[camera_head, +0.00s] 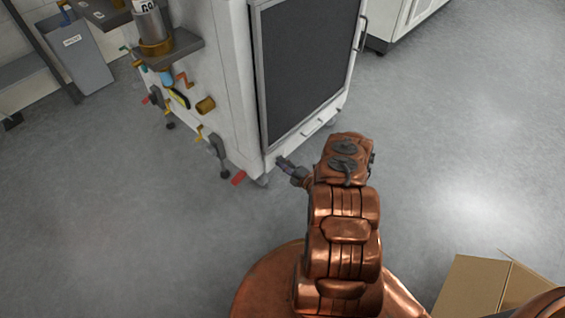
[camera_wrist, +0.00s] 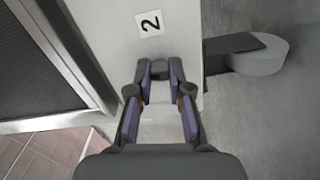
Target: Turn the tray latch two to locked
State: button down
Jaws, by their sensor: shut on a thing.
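The white washer cabinet (camera_head: 228,90) stands with its dark front panel facing right in the head view. My gripper (camera_head: 286,166) is at the cabinet's lower front corner. In the wrist view a label "2" (camera_wrist: 150,23) is on the white face just above my gripper (camera_wrist: 166,76). The purple-padded fingers are on both sides of a small dark latch piece (camera_wrist: 176,68) below the label. They are shut on it, with it between the fingertips. The fingers hide part of the latch, and its turn angle cannot be told.
Orange, yellow and red valve parts (camera_head: 188,98) stick out of the cabinet's left side. A grey bin (camera_head: 76,58) stands at the upper left. A cardboard box (camera_head: 475,285) is at the lower right. The floor right of the cabinet is clear.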

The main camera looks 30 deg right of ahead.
jog(key=shift+f+n, duration=0.1)
jog(key=shift+n, duration=0.9)
jog(key=c, duration=1.1)
grip_release()
jog(key=shift+v, duration=6)
